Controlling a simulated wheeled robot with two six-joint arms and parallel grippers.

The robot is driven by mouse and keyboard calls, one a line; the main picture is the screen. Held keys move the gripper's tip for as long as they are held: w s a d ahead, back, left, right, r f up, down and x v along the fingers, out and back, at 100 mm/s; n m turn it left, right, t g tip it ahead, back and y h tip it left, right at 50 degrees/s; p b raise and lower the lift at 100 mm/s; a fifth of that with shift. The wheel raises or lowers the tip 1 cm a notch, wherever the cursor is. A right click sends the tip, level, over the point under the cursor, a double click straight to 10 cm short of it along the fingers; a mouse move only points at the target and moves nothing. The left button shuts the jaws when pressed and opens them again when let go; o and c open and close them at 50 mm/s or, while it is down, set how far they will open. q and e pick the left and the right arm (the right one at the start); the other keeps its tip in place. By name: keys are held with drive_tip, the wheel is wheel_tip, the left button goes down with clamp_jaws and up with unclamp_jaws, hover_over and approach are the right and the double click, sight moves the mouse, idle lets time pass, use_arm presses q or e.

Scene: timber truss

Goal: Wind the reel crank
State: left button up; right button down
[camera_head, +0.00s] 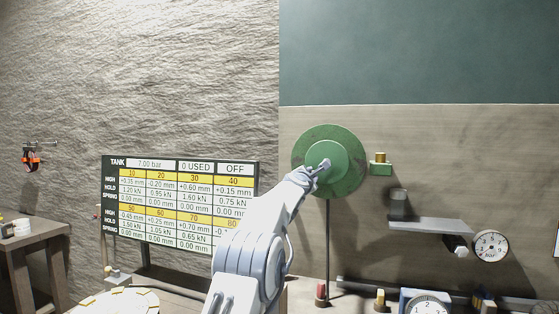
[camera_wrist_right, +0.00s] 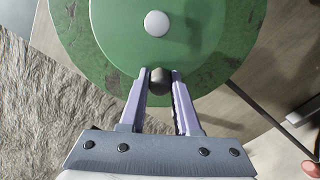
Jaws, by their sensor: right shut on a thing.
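The green reel (camera_head: 347,143) is a round disc with a raised hub on the wall in the head view. It fills the upper part of the right wrist view (camera_wrist_right: 210,45), with a white centre cap (camera_wrist_right: 156,23). My right gripper (camera_head: 321,167) reaches the lower left of the hub. In the right wrist view its two fingers (camera_wrist_right: 159,76) are shut on a dark round crank knob (camera_wrist_right: 159,82) below the cap. The knob is hidden by the gripper in the head view. My left gripper is not in view.
A readout board (camera_head: 180,200) marked TANK stands left of my arm. A grey shelf (camera_head: 430,225) and a round gauge (camera_head: 491,246) are right of the reel. A small green block with a brass top (camera_head: 380,165) sits beside the reel. A side table (camera_head: 30,240) stands far left.

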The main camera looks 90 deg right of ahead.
sight(311, 156)
drive_tip(key=m, duration=0.1)
drive_tip(key=r+m, duration=0.1)
drive_tip(key=shift+w+r+m, duration=0.15)
drive_tip(key=shift+w+m, duration=0.15)
drive_tip(key=shift+w, duration=0.05)
drive_tip(key=r+m, duration=0.1)
drive_tip(key=m+p, duration=0.1)
drive_tip(key=shift+w+d+r+m, duration=0.1)
drive_tip(key=shift+w+r+m, duration=0.1)
drive_tip(key=shift+r+m, duration=0.15)
drive_tip(key=shift+w+r+m+p, duration=0.1)
drive_tip(key=shift+r+m+p, duration=0.3)
drive_tip(key=shift+m, duration=0.65)
drive_tip(key=shift+r+m+p, duration=0.5)
drive_tip(key=shift+r+m, duration=0.05)
drive_tip(key=shift+m, duration=0.25)
drive_tip(key=shift+r+m+p, duration=0.35)
drive_tip(key=shift+r+m, duration=0.15)
drive_tip(key=shift+m, duration=0.7)
drive_tip(key=shift+s+r+m, duration=0.1)
drive_tip(key=shift+s+m, duration=0.1)
drive_tip(key=shift+m, duration=0.2)
